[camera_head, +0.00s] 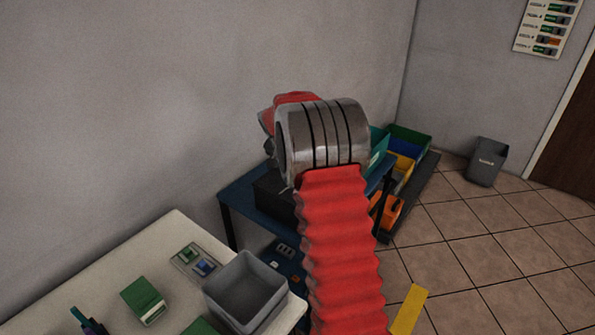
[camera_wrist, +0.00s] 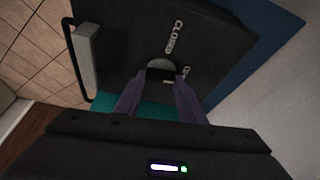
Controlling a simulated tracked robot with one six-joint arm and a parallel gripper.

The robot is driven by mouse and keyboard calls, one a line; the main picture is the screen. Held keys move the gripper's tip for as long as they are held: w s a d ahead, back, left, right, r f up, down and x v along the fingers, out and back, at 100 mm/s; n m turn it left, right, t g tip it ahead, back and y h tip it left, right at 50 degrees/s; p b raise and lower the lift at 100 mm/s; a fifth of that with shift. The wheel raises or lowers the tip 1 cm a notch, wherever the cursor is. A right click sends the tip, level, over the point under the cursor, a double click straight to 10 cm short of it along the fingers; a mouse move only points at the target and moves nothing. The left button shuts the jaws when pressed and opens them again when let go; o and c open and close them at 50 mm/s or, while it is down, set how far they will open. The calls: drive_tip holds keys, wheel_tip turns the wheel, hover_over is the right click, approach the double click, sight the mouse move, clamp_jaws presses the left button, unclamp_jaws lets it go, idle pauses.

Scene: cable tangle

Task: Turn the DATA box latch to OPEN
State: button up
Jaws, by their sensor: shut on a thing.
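The dark box (camera_wrist: 215,45) fills much of the wrist view, with the word CLOSED in white on its face and a second word partly hidden near my right finger. A round grey latch (camera_wrist: 157,63) sits below the lettering. My gripper (camera_wrist: 164,77) has its two fingers at the latch, shut on it. In the head view a dark box (camera_head: 272,196) on the blue table is mostly hidden behind my arm, and my gripper is hidden there.
A handle with a grey grip (camera_wrist: 86,60) stands out at the box's left. A teal surface (camera_wrist: 105,103) lies near my left finger. In the head view, a pale table (camera_head: 165,235) holds a grey bin (camera_head: 246,290). Coloured crates (camera_head: 408,143) stand behind my arm.

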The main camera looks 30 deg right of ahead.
drive_tip(key=shift+w+a+m, duration=0.3)
drive_tip(key=shift+a+m, duration=0.1)
drive_tip(key=shift+m, duration=0.4)
drive_tip(key=o, duration=1)
drive_tip(key=shift+g, duration=0.3)
drive_tip(key=shift+o, duration=0.2)
drive_tip(key=shift+s+d, duration=0.1)
drive_tip(key=v, duration=1.3)
drive_tip(key=shift+a+r, duration=0.25)
drive_tip(key=shift+a, duration=0.05)
